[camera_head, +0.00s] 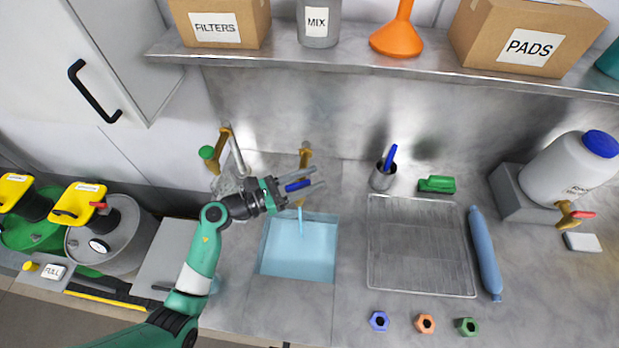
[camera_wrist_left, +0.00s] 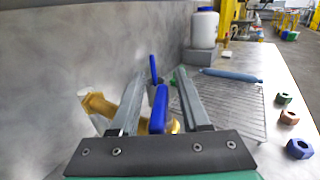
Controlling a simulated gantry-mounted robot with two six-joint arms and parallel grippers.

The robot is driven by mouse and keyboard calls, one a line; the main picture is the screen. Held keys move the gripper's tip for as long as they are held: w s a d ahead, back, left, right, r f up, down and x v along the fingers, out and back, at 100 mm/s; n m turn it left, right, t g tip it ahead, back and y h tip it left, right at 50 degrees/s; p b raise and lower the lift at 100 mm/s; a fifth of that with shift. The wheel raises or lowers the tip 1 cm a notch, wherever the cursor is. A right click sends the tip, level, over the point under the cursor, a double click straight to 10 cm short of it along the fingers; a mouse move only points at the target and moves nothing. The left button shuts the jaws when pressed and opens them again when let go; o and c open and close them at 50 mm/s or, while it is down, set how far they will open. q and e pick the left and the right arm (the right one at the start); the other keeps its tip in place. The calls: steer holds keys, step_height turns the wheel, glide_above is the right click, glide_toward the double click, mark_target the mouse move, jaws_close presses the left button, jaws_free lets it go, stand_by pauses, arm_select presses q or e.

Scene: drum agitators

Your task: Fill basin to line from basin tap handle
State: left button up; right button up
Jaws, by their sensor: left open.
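The basin (camera_head: 333,225) is a square sink set in the steel counter, holding light blue water (camera_head: 298,262). I cannot make out a fill line. A brass basin tap (camera_head: 305,153) stands behind it, and a thin blue stream (camera_head: 300,222) falls from it into the basin. The tap's blue handle (camera_head: 298,185) lies between the fingers of my left gripper (camera_head: 318,178). In the left wrist view, the blue handle (camera_wrist_left: 158,108) shows between the open fingers (camera_wrist_left: 158,73), with gaps on both sides. The brass tap body (camera_wrist_left: 100,104) is partly hidden behind a finger. My right gripper is not in view.
A second tap with a green knob (camera_head: 207,153) stands left of the basin tap. A wire rack (camera_head: 372,262), a cup with a blue-handled tool (camera_head: 382,179) and a blue roll (camera_head: 485,255) are to the right. A shelf (camera_head: 350,59) overhangs the back.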

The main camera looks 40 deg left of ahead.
arm_select(q)
jaws_close()
stand_by(0.3)
steer(key=shift+f+m+g+h+b, duration=0.15)
steer(key=shift+m+g+h+b, duration=0.25)
steer(key=shift+m+h+b, duration=0.35)
steer(key=shift+s+d+m+g+h+b, duration=0.2)
steer(key=shift+m+g+h+b, duration=0.8)
steer(key=shift+b, duration=0.55)
steer(key=shift+s+d+m+g+h+b, duration=0.25)
steer(key=shift+m+g+h+b, duration=0.5)
steer(key=shift+h+b, duration=0.6)
steer(key=shift+s+d+m+g+h+b, duration=0.2)
steer(key=shift+m+g+h+b, duration=0.7)
steer(key=shift+b, duration=0.85)
steer(key=shift+r, duration=0.2)
jaws_free()
steer(key=shift+w, duration=0.1)
